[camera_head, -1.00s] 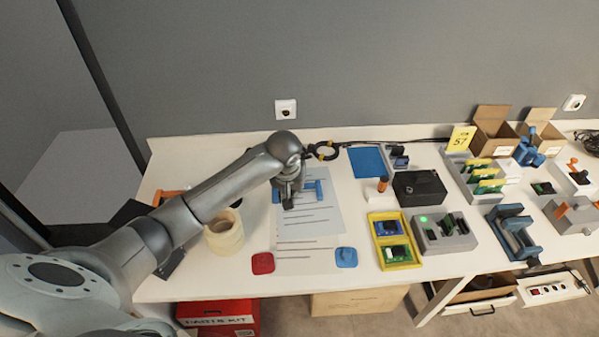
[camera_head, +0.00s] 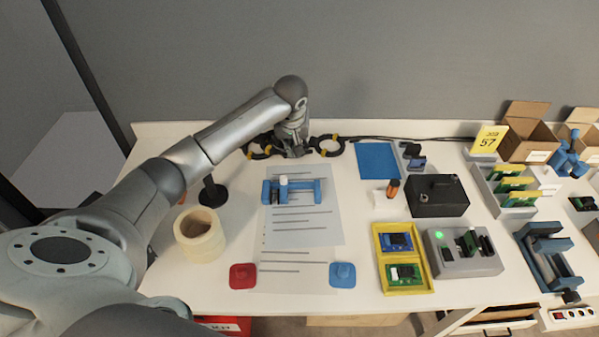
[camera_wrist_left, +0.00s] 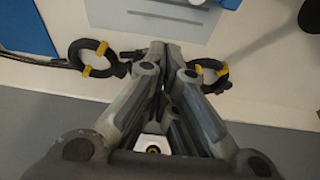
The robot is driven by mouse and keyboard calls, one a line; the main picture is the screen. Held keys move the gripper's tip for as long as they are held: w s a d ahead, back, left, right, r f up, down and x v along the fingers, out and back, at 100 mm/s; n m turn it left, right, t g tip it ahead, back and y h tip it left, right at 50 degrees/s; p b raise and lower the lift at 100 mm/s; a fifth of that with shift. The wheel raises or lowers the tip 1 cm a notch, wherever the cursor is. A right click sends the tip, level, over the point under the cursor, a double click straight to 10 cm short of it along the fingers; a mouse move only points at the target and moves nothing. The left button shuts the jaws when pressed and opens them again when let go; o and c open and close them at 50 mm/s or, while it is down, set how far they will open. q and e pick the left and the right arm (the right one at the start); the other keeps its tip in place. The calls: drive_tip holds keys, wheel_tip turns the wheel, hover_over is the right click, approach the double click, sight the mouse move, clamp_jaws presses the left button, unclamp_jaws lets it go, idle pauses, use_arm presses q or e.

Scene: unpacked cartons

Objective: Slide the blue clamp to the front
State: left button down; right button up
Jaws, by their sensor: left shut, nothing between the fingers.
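The blue clamp (camera_head: 307,197) lies across the printed paper sheets in the middle of the table, with a white round part on its bar. In the left wrist view only part of the clamp (camera_wrist_left: 230,4) shows at the top edge. My left gripper (camera_head: 294,154) points down behind the clamp, near the back of the table, apart from it. In the left wrist view its fingers (camera_wrist_left: 165,48) are closed together with nothing between them. My right gripper is in neither view.
Black rings with yellow parts (camera_head: 327,146) and a cable lie beside the gripper. A tape roll (camera_head: 200,238) stands left of the papers. A red pad (camera_head: 243,276) and a blue pad (camera_head: 342,275) lie at the papers' front. A yellow tray (camera_head: 408,284) is to the right.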

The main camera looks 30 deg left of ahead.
use_arm(q)
drive_tip(key=x, duration=1)
drive_tip(key=shift+w+f, duration=0.3)
drive_tip(key=shift+w, duration=0.15)
drive_tip(key=shift+s+f, duration=0.1)
drive_tip(key=shift+s+d+p, duration=0.35)
drive_tip(key=shift+s+d, duration=0.05)
drive_tip(key=shift+s, duration=0.2)
drive_tip(key=shift+s+d+p, duration=0.35)
drive_tip(key=shift+s, duration=0.25)
drive_tip(key=shift+s+d, duration=0.3)
drive_tip(key=shift+s, duration=0.1)
drive_tip(key=shift+f, duration=0.1)
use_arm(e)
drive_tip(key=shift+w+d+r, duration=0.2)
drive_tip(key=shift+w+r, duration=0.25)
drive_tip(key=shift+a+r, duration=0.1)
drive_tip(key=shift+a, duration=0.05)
